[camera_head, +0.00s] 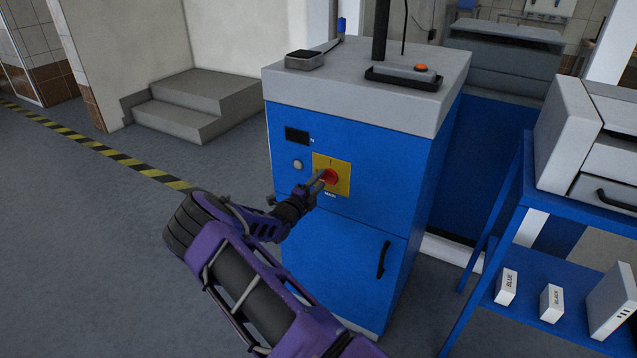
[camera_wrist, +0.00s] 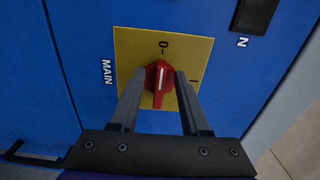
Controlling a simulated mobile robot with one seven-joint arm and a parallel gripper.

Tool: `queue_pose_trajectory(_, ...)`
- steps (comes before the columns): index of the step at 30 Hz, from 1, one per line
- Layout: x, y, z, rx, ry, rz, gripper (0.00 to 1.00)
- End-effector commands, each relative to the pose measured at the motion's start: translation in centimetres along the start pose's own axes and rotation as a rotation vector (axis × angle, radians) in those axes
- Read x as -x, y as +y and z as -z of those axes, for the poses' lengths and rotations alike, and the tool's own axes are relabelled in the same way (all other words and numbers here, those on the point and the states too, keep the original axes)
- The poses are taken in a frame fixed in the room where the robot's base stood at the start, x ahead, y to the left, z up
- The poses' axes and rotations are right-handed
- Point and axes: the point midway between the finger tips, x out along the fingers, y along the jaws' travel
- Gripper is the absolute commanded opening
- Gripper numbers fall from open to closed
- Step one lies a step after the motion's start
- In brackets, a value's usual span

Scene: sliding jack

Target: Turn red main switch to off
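The red main switch (camera_wrist: 159,80) is a round knob with a raised ridge and a white line, on a yellow plate (camera_wrist: 184,50). In the wrist view its white line points up to the 0 mark, and the I mark is at the right. The switch also shows in the head view (camera_head: 330,178), on the blue front of the machine. My gripper (camera_wrist: 160,74) has one finger on each side of the knob. The fingertips sit close against it, leaving no clear gap. In the head view my gripper (camera_head: 318,181) partly covers the plate's lower left.
A dark display (camera_head: 297,136) and a round button (camera_head: 298,164) are left of the plate. A door handle (camera_head: 384,259) is below it. A blue shelf stand (camera_head: 545,215) with boxes is to the right. Open floor (camera_head: 90,230) lies to the left.

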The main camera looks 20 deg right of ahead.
Motion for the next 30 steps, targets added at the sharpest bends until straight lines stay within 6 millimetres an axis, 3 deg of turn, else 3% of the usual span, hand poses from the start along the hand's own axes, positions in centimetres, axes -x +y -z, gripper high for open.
queue_pose_trajectory(7, 0.5, -0.1, -0.1, -0.001, -0.002, 0.0, 0.46)
queue_pose_trajectory(11, 2.3, -0.1, -0.2, 0.001, -0.002, 0.0, 0.46)
queue_pose_trajectory(24, 12.8, -0.1, -0.1, 0.0, -0.004, -0.001, 0.46)
queue_pose_trajectory(30, 16.1, 0.0, -0.1, 0.0, -0.002, 0.0, 0.46)
